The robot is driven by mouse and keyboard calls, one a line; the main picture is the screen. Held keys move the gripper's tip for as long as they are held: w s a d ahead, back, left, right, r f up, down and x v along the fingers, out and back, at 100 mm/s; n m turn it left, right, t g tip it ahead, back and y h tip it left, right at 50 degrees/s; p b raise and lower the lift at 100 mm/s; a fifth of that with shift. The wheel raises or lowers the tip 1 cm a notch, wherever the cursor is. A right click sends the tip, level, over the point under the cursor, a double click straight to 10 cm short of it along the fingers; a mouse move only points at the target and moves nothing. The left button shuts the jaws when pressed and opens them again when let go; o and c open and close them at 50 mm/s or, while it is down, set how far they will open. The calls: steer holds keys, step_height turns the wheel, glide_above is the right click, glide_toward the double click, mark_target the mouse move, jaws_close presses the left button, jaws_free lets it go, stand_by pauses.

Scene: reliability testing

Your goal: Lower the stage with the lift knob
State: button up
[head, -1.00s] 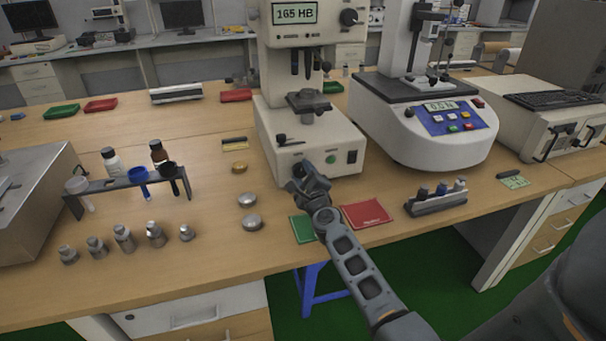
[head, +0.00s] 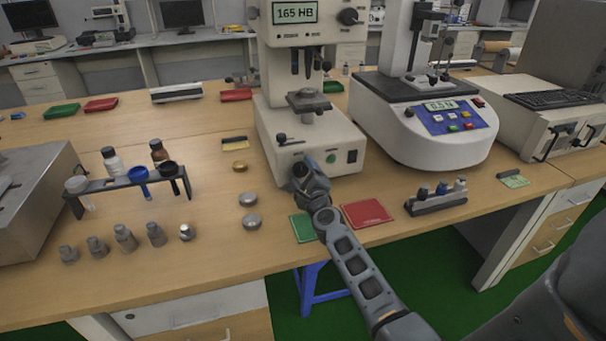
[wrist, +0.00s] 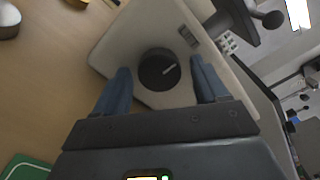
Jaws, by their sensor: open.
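The tester (head: 345,150) is a cream machine with a "165 HB" display, standing on the bench. Its small dark stage (head: 308,101) sits below the indenter, with a gap between them. In the wrist view a round black knob (wrist: 160,69) with a white pointer line sits on the tester's cream front panel; I take it as the lift knob. My gripper (wrist: 161,70) is open, with one blue finger on each side of the knob and visible gaps to it. In the head view my gripper (head: 306,168) is at the tester's front and hides this knob.
A red mat (head: 367,213) and a green mat (head: 303,228) lie in front. Metal discs (head: 248,199) are at left. A force tester (head: 425,145) stands at right.

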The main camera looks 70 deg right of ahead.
steer(key=p+v, duration=0.1)
steer(key=v, duration=0.6)
steer(key=shift+s+a, duration=0.2)
steer(key=shift+c, duration=0.4)
stand_by(0.7)
